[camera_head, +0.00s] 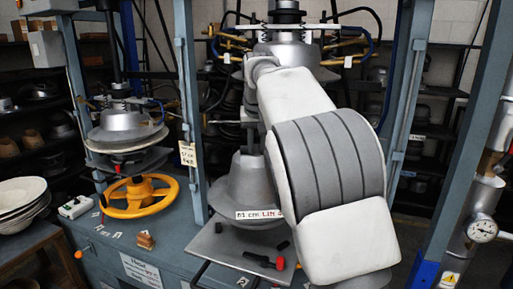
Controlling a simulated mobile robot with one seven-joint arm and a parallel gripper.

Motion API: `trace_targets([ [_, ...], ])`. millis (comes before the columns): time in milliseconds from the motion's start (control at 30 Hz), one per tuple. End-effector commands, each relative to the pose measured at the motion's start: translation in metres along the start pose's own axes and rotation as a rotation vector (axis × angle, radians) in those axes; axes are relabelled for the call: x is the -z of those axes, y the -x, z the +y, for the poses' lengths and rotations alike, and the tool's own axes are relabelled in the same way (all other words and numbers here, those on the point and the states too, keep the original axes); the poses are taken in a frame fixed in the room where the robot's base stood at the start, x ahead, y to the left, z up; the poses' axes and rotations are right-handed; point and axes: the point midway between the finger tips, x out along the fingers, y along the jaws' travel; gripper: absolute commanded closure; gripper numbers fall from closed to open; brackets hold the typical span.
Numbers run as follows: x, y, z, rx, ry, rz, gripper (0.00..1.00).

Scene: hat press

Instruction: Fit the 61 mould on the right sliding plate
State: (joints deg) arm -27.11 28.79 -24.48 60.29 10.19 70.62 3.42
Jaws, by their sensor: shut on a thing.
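The 61 mould (243,184) is a grey metal cone with a wide brim, in the middle of the head view. A white label reading "61 cm" with red letters is on its front. My gripper (249,143) is partly hidden by my own white arm and is shut on the top of the mould. The right sliding plate (213,243) is a flat grey sheet under the mould, pulled toward the front. The mould's right side is hidden behind my arm. I cannot tell whether its brim rests on the plate or is just above it.
The right press head (288,50) with brass pipes hangs above. Blue posts (190,110) flank the bay. A yellow handwheel (139,196) and left press (125,125) stand left.

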Motion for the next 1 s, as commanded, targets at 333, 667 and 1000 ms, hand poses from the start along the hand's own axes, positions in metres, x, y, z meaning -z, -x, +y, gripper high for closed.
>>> trace_targets([
  [333, -0.004, -0.010, 0.000, 0.002, -0.001, 0.009, 1.00],
  [667, -0.009, -0.021, 0.001, 0.001, -0.001, 0.008, 1.00],
  [1000, -0.009, -0.022, 0.001, 0.001, -0.001, 0.008, 1.00],
])
